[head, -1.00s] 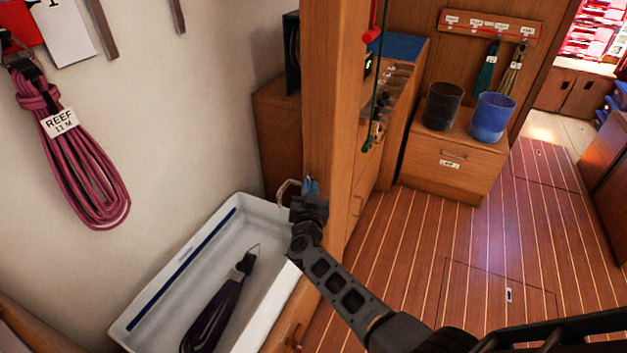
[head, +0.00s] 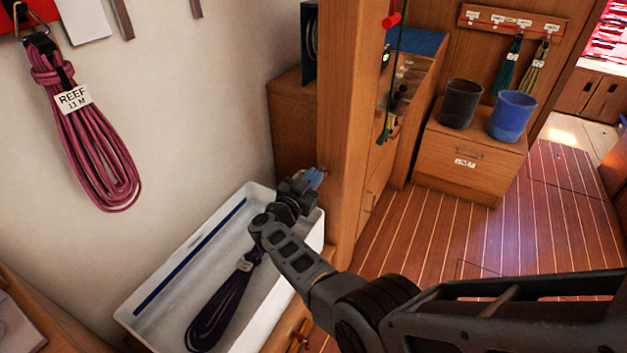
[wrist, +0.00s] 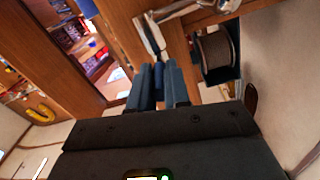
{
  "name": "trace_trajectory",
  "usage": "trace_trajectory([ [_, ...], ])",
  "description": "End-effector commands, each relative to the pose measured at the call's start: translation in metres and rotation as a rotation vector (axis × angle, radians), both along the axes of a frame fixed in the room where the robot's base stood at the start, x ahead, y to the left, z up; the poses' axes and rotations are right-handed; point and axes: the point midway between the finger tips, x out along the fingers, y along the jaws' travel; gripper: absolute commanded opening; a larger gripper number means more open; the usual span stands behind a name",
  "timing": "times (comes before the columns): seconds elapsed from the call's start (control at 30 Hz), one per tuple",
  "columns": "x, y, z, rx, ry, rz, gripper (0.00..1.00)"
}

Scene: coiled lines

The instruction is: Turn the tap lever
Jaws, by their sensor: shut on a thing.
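The tap (wrist: 188,11) is a shiny metal fitting at the top of the wrist view. My gripper (wrist: 160,76) has blue fingers, close together, shut on the lever's lower end. In the head view my gripper (head: 314,178) is at the wooden post, above the far corner of the white sink. The tap and lever are hidden behind my gripper there.
The white sink (head: 185,262) holds a dark coiled line (head: 222,308). A wooden post (head: 350,110) stands right beside my gripper. A pink coiled line (head: 95,140) hangs on the left wall. Two buckets (head: 512,116) stand on a cabinet; the striped floor (head: 450,240) is clear.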

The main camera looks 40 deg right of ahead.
Motion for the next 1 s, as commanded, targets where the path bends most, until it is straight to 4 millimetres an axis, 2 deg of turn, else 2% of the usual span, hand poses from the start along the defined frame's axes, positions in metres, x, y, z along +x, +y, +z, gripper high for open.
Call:
trace_trajectory([
  [0.23,0.0,0.0,0.0,0.001,-0.001,0.0,0.0],
  [0.27,0.0,0.0,0.0,0.001,-0.001,0.0,0.2],
  [0.5,0.0,0.0,0.0,0.001,-0.001,0.001,0.42],
  [0.77,0.0,0.002,0.0,0.001,-0.001,0.001,0.42],
  [0.87,-0.003,0.009,0.0,0.001,-0.001,0.002,0.42],
  [1.0,-0.009,0.03,0.0,0.001,-0.001,0.005,0.42],
])
